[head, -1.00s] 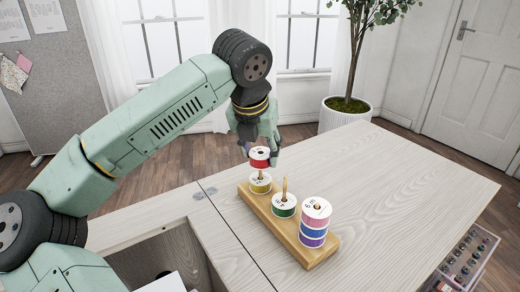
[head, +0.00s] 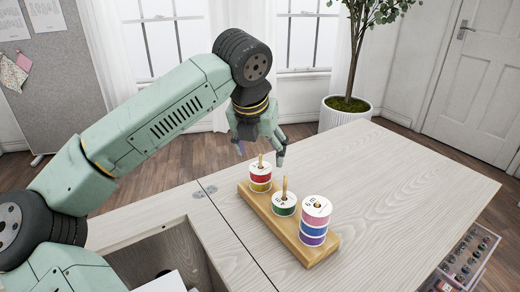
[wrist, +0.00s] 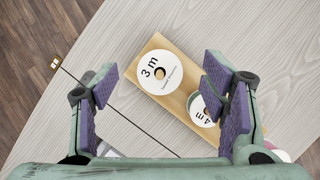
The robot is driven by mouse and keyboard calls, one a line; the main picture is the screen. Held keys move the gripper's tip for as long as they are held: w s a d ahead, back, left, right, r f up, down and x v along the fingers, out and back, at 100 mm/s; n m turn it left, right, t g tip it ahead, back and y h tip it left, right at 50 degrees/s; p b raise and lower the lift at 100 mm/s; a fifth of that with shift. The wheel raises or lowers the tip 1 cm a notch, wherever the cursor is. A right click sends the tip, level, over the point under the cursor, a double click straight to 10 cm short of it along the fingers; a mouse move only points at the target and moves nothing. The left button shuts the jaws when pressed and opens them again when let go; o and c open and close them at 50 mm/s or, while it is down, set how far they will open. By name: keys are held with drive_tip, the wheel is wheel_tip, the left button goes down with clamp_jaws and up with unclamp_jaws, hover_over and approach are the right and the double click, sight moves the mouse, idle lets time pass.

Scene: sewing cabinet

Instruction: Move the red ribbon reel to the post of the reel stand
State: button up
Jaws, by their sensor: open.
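The red ribbon reel (head: 260,173) sits on the far-left post of the wooden reel stand (head: 273,222), resting on a yellow reel (head: 260,186). The post tip shows above it. In the wrist view the top reel's white face (wrist: 160,72), marked "3 m", lies between and ahead of my fingers. My gripper (head: 261,153) is open and empty, just above and around the post top, apart from the reel. In the wrist view my gripper's purple pads (wrist: 160,85) are wide apart.
A green reel (head: 284,207) is on the middle post. Pink, blue and purple reels (head: 315,222) are stacked on the near post. The table (head: 400,185) is clear to the right. An open cabinet recess (head: 165,260) lies at front left.

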drive_tip(key=v, duration=1.2)
drive_tip(key=shift+s+a, duration=0.1)
